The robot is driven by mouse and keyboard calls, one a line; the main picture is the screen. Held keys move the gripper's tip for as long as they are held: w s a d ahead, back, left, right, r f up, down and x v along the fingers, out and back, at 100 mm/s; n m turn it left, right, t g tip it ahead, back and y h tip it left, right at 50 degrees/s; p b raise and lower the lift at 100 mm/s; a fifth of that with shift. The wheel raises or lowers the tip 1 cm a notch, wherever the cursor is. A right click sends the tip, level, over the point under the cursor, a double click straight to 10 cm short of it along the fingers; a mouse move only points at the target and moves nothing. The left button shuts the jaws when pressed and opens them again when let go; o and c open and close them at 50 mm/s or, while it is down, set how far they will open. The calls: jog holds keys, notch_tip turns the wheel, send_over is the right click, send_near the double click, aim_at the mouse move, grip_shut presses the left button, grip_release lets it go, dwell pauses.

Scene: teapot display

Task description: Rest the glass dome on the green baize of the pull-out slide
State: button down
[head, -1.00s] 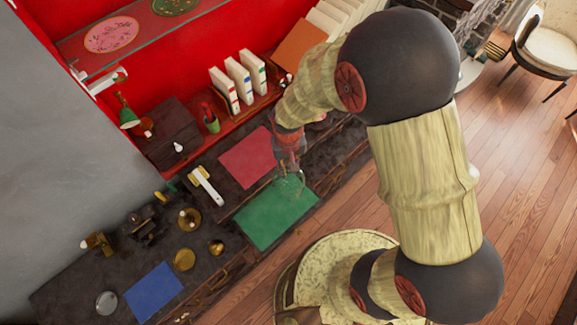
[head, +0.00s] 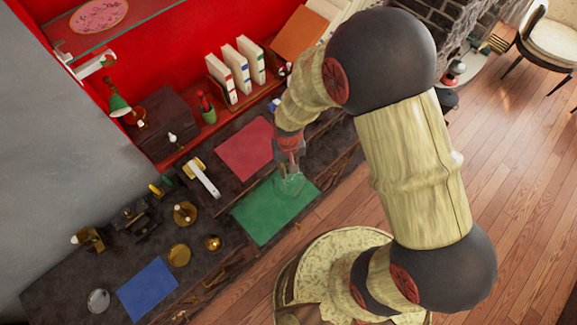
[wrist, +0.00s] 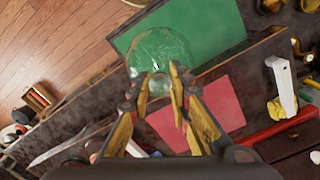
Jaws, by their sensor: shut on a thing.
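The glass dome (wrist: 162,52) is clear and see-through, with a small knob at its top. My gripper (wrist: 160,84) is shut on the knob, and the dome hangs from the fingertips. In the head view the dome (head: 289,183) shows over the upper part of the green baize (head: 268,217), with my gripper (head: 288,163) just above it. In the wrist view the dome overlaps the near edge of the green baize (wrist: 215,25) of the pull-out slide. I cannot tell whether its rim touches the baize.
A red mat (head: 244,149) lies beside the slide. A white-and-brass item (head: 203,180), a blue mat (head: 148,288) and several brass pieces stand to the left. Books (head: 237,72) stand behind. Most of the green baize is bare.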

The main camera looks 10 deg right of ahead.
jog(key=shift+f+b, duration=2.25)
jog(key=shift+f, duration=1.35)
jog(key=shift+f+b, duration=0.45)
jog(key=shift+f, duration=0.15)
jog(key=c, duration=1.6)
grip_release()
jog(key=shift+o, duration=0.2)
jog(key=o, duration=0.4)
jog(key=shift+o, duration=0.4)
jog(key=shift+r, duration=0.1)
jog(key=shift+r+p, duration=2.1)
jog(key=shift+r, duration=0.85)
